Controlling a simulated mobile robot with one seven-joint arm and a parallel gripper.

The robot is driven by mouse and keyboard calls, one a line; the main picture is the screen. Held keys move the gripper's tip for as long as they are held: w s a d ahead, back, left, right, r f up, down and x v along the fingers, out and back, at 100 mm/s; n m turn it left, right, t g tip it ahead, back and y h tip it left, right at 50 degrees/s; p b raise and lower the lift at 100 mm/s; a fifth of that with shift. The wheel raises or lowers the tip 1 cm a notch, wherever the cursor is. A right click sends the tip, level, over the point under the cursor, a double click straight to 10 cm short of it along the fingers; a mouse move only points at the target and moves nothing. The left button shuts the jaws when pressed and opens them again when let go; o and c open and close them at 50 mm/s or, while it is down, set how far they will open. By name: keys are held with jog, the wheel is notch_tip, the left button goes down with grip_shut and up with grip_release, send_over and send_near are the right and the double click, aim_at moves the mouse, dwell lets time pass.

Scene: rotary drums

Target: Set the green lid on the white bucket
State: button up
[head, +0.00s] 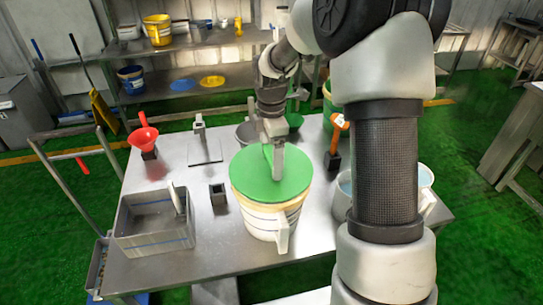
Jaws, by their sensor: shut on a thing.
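The green lid (248,179) is a flat round disc in the head view, at the middle of the metal table. It lies at the top of the white bucket (262,217), which stands upright below it with a pale tan band under the lid and a handle on its front right. I cannot tell whether the lid is fully seated on the rim. My gripper (277,165) points down at the lid's middle and is shut on the lid, though the grip point itself is partly hidden by the fingers.
A grey bin (153,240) stands at the table's left front, with a small dark block (218,195) beside it. A red funnel (143,138) is at the back left. An orange-handled tool (336,140) stands to the right. Another white bucket (427,191) is partly behind my arm.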

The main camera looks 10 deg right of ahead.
aim_at(271, 155)
jog(key=shift+f+b, duration=0.75)
jog(key=shift+f, duration=0.45)
jog(key=o, duration=1.2)
jog(key=shift+r, duration=0.1)
notch_tip(271, 155, up, 17)
jog(key=shift+r, duration=0.2)
jog(key=s+r+m+t, duration=0.2)
jog(key=s+m+t, duration=0.3)
jog(key=s+m, duration=1.3)
jog(key=s, duration=0.7)
jog(key=shift+m+t, duration=0.3)
